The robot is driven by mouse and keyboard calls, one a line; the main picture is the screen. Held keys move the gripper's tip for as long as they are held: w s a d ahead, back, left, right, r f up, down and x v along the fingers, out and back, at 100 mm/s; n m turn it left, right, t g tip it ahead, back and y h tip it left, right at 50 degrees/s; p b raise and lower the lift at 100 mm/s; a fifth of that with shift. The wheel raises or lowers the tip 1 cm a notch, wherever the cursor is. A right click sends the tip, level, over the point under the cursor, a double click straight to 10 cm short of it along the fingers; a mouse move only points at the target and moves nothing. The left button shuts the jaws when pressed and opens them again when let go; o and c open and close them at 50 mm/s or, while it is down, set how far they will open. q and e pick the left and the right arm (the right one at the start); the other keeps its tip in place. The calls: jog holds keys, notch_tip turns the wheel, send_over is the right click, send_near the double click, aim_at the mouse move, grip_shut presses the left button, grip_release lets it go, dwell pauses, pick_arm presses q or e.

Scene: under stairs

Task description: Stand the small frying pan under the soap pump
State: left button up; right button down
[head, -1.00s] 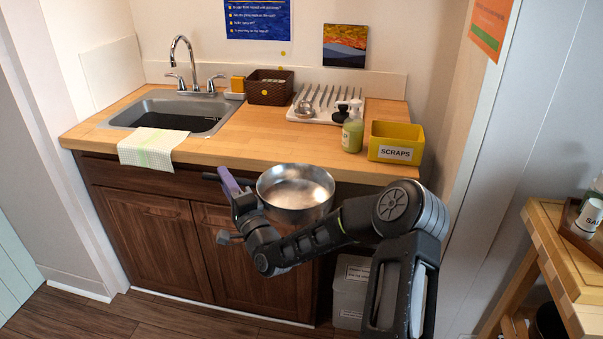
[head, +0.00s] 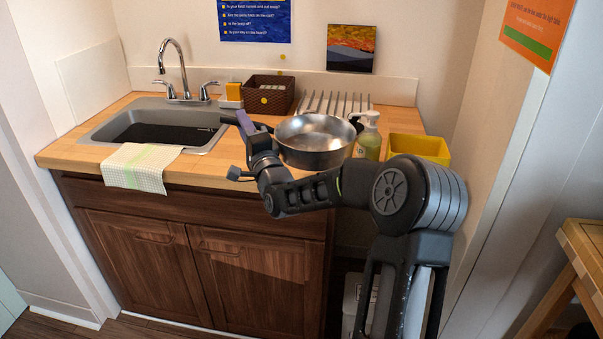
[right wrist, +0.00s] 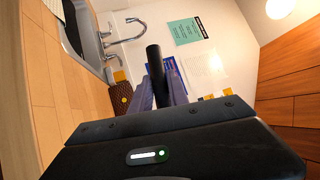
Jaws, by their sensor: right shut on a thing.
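The small steel frying pan (head: 316,152) is held above the wooden counter in the head view, roughly level with its open side up. My right gripper (head: 246,122) is shut on its dark handle, left of the pan bowl. The handle tip (right wrist: 154,58) sticks out between the fingers in the right wrist view. The green soap pump (head: 369,142) stands on the counter just right of the pan, its black head near the pan's rim. The pan covers part of it. I cannot tell whether they touch. My left gripper is not in view.
The sink (head: 150,127) with a faucet and a hanging towel (head: 140,167) is at left. A brown basket (head: 267,96) and a drying rack (head: 335,103) stand behind the pan. A yellow bin (head: 420,147) stands right, behind my arm.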

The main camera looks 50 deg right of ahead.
jog(key=shift+w+d, duration=0.15)
jog(key=shift+w, duration=0.3)
jog(key=shift+s+r, duration=0.25)
jog(key=shift+s, duration=0.05)
jog(key=shift+w+f, duration=0.1)
jog(key=shift+f, duration=0.1)
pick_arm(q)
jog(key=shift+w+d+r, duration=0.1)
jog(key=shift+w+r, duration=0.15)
pick_arm(e)
notch_tip(320, 180, down, 6)
notch_tip(320, 180, down, 4)
jog(key=shift+r+p, duration=0.15)
jog(key=shift+p, duration=0.15)
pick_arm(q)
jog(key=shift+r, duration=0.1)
